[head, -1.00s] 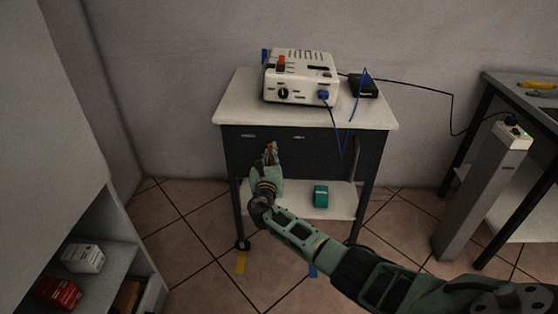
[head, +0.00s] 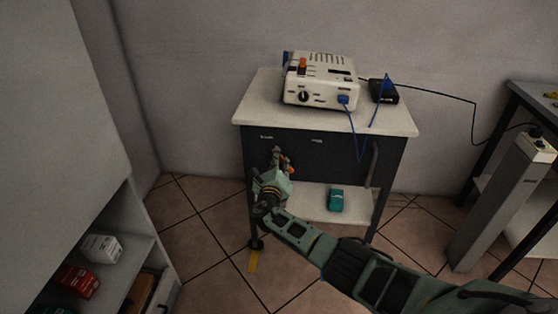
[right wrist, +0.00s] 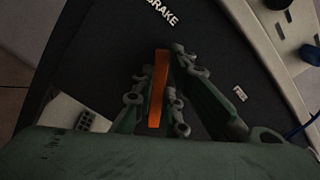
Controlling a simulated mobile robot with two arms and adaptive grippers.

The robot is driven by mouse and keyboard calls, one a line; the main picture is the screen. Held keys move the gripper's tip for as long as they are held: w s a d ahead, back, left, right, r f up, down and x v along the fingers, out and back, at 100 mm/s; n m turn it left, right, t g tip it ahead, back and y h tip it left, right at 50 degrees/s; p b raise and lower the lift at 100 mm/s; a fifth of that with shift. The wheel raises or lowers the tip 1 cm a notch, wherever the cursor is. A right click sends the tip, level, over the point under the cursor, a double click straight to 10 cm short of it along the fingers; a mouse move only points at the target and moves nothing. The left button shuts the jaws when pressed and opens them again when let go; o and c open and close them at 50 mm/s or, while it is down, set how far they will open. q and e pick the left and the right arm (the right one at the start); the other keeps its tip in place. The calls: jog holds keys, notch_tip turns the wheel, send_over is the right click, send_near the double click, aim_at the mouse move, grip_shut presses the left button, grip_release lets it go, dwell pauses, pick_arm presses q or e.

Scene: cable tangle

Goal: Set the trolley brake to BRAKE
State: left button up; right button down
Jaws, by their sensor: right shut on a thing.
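The trolley (head: 398,128) has a pale top and a dark front panel. An orange brake lever (right wrist: 158,85) on that panel lies between the fingers of my right gripper (right wrist: 158,80), which is shut on it. In the right wrist view the lever's upper end points toward the BRAKE label (right wrist: 162,10). The FREE label (right wrist: 240,92) is off to the right. In the head view my right gripper (head: 281,157) is at the panel's left part and covers most of the lever. My left gripper is not in view.
A white device (head: 322,82) and a black box (head: 384,90) with cables stand on the trolley top. A teal object (head: 336,200) is on its lower shelf. A shelf unit with small boxes (head: 100,247) stands left; a grey post (head: 490,205) stands right.

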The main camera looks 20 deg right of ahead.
jog(key=c, duration=1.8)
grip_release()
jog(key=shift+o, duration=0.2)
jog(key=v, duration=1.2)
